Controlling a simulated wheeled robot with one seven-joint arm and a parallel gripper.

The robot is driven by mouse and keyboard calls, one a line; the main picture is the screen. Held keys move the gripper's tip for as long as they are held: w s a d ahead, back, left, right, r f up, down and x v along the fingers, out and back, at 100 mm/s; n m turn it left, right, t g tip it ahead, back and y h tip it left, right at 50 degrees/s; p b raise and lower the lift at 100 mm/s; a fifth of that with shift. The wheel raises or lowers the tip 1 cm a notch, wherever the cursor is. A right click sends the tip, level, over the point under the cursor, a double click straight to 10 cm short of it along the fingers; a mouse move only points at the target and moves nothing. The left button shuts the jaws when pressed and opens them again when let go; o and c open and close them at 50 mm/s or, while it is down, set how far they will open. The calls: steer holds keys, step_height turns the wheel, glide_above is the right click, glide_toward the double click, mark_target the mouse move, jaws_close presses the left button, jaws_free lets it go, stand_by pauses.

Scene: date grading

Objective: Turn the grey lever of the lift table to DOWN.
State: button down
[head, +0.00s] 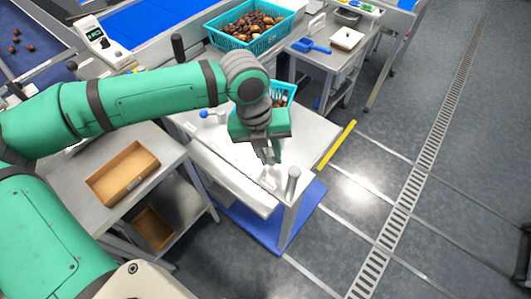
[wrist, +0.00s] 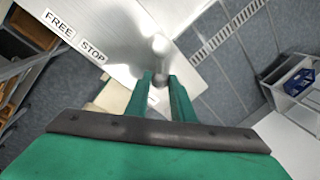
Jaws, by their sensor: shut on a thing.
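The lift table (head: 312,133) has a pale metal top and a blue base and stands in the middle of the head view. My gripper (head: 270,160) points down at its near side. In the wrist view my gripper (wrist: 160,82) has its two green fingers close together, shut on the grey lever (wrist: 154,95), which is mostly hidden between them. A grey rounded post end (wrist: 160,72) shows just past the fingertips; the upright grey post (head: 292,183) stands at the table's near right corner. FREE and STOP labels (wrist: 75,37) show on the panel; no DOWN mark is readable.
A teal crate of dates (head: 250,24) stands behind, and a smaller crate (head: 283,92) is partly hidden by my arm. A brown wooden tray (head: 122,172) lies on the left table. A yellow bar (head: 337,145) is beside the lift table. The floor at right is clear.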

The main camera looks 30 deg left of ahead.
steer(key=shift+d+n, duration=0.15)
steer(key=shift+n, duration=0.35)
steer(key=c, duration=1.5)
jaws_free()
steer(key=shift+w, duration=0.1)
steer(key=shift+c, duration=0.2)
step_height(320, 180, up, 11)
steer(key=s+a, duration=0.1)
steer(key=shift+s+a+f, duration=0.2)
steer(key=shift+a, duration=0.1)
steer(key=shift+w, duration=0.1)
